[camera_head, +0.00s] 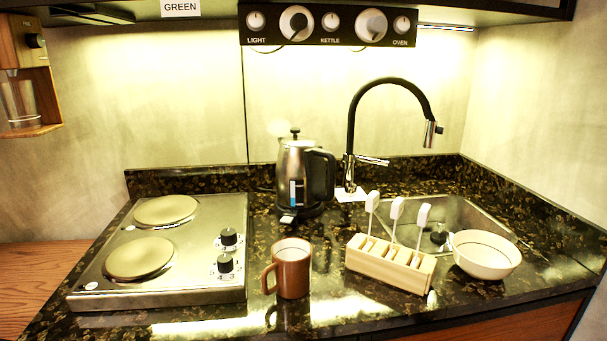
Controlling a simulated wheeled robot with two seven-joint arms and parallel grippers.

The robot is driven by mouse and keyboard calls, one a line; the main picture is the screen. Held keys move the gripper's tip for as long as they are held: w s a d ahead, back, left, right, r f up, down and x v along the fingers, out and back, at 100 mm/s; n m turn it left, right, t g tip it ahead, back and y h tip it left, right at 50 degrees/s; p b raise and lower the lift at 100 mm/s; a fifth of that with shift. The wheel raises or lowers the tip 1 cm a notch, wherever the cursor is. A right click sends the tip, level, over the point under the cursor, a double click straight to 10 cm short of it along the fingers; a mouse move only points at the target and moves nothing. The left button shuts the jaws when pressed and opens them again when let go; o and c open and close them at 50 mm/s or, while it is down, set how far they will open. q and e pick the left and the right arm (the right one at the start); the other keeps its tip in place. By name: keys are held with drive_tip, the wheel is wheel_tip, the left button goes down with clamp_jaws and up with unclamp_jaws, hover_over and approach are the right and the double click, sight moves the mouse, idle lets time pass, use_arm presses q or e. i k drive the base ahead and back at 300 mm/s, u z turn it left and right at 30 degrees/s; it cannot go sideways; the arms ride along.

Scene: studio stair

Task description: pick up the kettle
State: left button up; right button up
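The kettle (297,172) is silver with a black handle on its right side and a black knob on its lid. It stands upright on its black base (295,216) on the dark speckled counter, near the back wall and just left of the faucet. Neither my left nor my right gripper shows in the head view.
A brown mug (291,272) stands in front of the kettle. A wooden block (388,266) with white-handled utensils and a white bowl (485,254) are at the right. A two-plate hob (165,245) is at the left. The black faucet (350,130) arches over the sink (455,215).

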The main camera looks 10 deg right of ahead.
sight(301, 172)
drive_tip(key=k, duration=0.5)
drive_tip(key=u, duration=0.95)
drive_tip(key=i, duration=0.7)
drive_tip(key=z, duration=1.45)
